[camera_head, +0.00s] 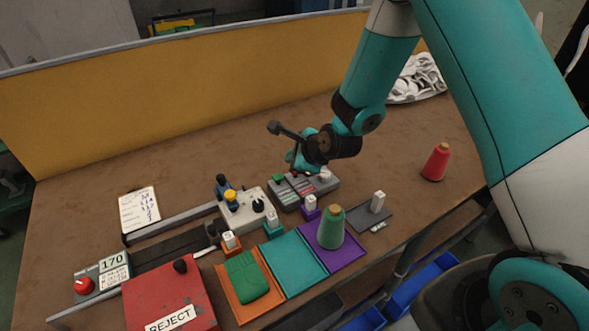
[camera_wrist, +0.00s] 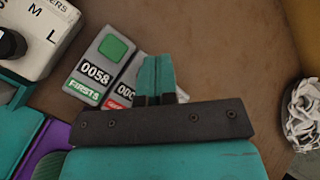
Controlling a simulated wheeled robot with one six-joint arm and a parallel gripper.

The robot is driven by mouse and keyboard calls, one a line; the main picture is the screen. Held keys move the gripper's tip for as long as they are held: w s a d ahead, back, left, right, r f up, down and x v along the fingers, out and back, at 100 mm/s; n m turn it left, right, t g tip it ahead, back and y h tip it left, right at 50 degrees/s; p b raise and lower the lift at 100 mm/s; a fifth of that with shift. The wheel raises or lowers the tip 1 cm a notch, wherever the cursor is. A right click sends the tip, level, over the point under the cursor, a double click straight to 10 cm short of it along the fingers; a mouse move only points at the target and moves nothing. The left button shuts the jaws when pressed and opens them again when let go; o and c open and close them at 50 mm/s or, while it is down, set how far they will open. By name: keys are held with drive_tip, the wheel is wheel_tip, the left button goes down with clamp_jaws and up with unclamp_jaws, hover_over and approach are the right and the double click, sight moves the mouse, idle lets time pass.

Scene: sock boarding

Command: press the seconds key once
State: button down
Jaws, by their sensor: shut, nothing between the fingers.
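The grey counter unit (camera_head: 318,191) stands on the brown table below my gripper. In the wrist view its near module has a green key (camera_wrist: 113,48), a display reading 0058 and a green label "FIRSTS". The module beside it (camera_wrist: 122,92) shows part of a display starting with zeros and a red label, partly covered by my fingers; I cannot read the label in full. The key of that module is hidden behind my fingers. My gripper (camera_head: 294,167) is shut and empty, fingertips (camera_wrist: 155,62) over that second module. I cannot tell whether they touch the key.
A control box (camera_head: 245,213) with knobs stands left of the counter. A green cone (camera_head: 331,228) stands on the purple mat (camera_head: 348,252) in front, and a red cone (camera_head: 436,162) at right. A red reject box (camera_head: 165,295) is front left. A yellow partition (camera_head: 180,100) closes the back.

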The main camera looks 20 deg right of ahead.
idle(0.4)
drive_tip(key=shift+f, duration=0.4)
drive_tip(key=shift+f+b, duration=0.65)
drive_tip(key=shift+b, duration=0.05)
idle(0.6)
idle(0.3)
drive_tip(key=shift+r+p, duration=0.9)
drive_tip(key=shift+r, duration=0.2)
wheel_tip(320, 180, up, 5)
drive_tip(key=p, duration=0.4)
idle(0.3)
